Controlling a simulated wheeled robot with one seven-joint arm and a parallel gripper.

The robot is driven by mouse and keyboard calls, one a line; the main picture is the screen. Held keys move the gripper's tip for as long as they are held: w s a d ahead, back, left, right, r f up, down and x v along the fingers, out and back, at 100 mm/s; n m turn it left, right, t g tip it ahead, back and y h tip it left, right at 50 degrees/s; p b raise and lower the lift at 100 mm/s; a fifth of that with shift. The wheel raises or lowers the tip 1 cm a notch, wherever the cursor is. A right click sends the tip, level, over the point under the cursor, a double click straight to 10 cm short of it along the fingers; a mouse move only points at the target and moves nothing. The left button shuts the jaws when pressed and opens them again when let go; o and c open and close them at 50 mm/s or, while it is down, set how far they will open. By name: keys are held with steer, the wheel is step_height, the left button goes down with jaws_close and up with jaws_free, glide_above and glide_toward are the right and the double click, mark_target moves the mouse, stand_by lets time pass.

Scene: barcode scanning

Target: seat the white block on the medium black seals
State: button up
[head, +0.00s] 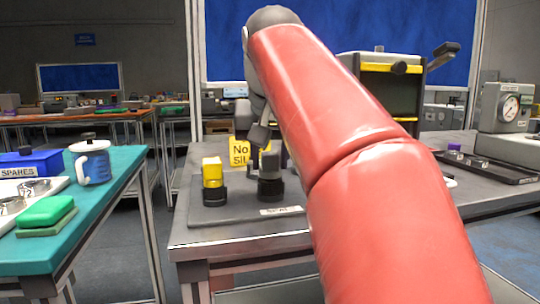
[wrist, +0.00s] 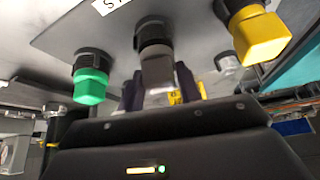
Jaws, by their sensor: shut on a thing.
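The white block (wrist: 160,98) shows as a pale patch between the dark fingers of my gripper (wrist: 158,86) in the wrist view. The gripper is shut on it. A grey block (wrist: 157,70) in a black seal (wrist: 153,33) stands in front and hides much of it. In the head view my gripper (head: 272,145) is partly hidden behind that grey block (head: 269,163), at the back of the plate. The seal under the white block is hidden, so I cannot tell whether they touch.
On the dark plate (head: 240,213), a yellow block (head: 212,171) sits in a black seal left of the grey one. A green block (wrist: 90,86) sits in another seal, visible only in the wrist view. A yellow sign (head: 240,150) stands behind. My arm covers the plate's right side.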

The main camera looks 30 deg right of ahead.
steer(key=shift+f, duration=0.35)
steer(key=o, duration=1.1)
steer(key=shift+r, duration=0.1)
steer(key=shift+c, duration=0.2)
steer(key=shift+o, duration=0.4)
steer(key=shift+o, duration=1.2)
step_height(320, 180, up, 6)
steer(key=p, duration=0.5)
steer(key=shift+f+p, duration=0.2)
steer(key=shift+p, duration=0.1)
steer(key=shift+r, duration=0.95)
steer(key=shift+s, duration=0.1)
